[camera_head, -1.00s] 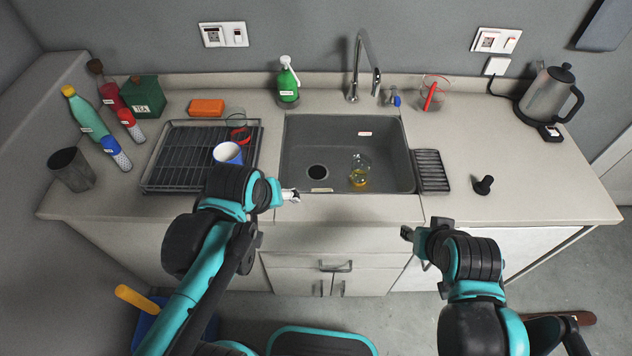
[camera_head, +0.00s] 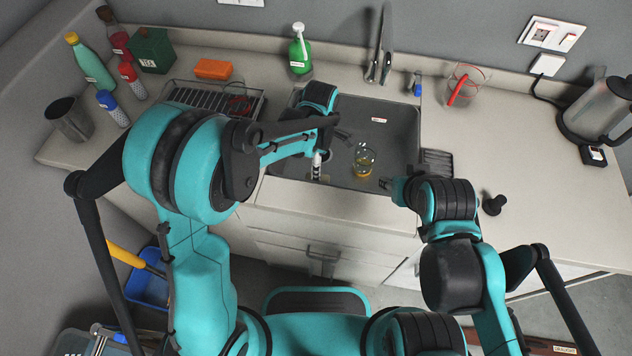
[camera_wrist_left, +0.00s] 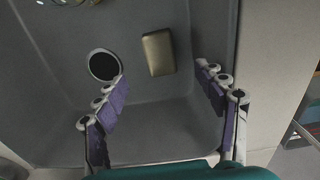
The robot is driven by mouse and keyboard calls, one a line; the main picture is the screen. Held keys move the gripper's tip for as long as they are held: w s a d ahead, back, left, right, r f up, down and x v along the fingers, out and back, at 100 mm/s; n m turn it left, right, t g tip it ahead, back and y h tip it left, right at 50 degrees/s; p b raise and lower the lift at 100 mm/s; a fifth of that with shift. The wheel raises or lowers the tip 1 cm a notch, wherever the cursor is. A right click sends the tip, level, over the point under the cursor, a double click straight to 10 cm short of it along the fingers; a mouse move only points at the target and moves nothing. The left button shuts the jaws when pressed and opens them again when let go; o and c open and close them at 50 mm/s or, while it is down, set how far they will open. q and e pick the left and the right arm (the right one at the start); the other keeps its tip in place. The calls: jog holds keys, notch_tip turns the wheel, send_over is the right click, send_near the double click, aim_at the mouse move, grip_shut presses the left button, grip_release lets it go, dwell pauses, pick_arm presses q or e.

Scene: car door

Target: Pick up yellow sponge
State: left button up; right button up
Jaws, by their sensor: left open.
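The sponge (camera_wrist_left: 158,53), a dull yellow-brown block, lies on the sink floor near the round drain (camera_wrist_left: 104,65) in the left wrist view. In the head view I cannot make it out clearly behind my left arm. My left gripper (camera_wrist_left: 162,75) is open and empty, its fingers spread on either side below the sponge in the picture, not touching it. In the head view the left gripper (camera_head: 333,150) is over the left part of the sink. My right gripper (camera_head: 389,184) is at the sink's front right edge; its jaws are too small to read.
A glass with yellow contents (camera_head: 364,160) stands in the sink (camera_head: 395,125), right of my left gripper. The faucet (camera_head: 380,70) rises behind. An orange block (camera_head: 213,69), a green soap bottle (camera_head: 300,52) and a dish rack (camera_head: 200,98) are on the counter.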

pick_arm(q)
notch_tip(320, 180, down, 4)
jog(key=shift+f+b, duration=0.25)
jog(key=shift+b, duration=0.4)
jog(key=f, duration=0.1)
jog(key=f+b, duration=0.1)
jog(key=f, duration=0.1)
jog(key=f+b, duration=0.1)
jog(key=f, duration=0.1)
jog(key=shift+w+a+f, duration=0.1)
jog(key=shift+w+a, duration=0.05)
jog(key=shift+a, duration=0.15)
pick_arm(e)
notch_tip(320, 180, down, 4)
jog(key=shift+f, duration=0.2)
pick_arm(q)
jog(key=shift+c, duration=0.9)
jog(key=c, duration=1.1)
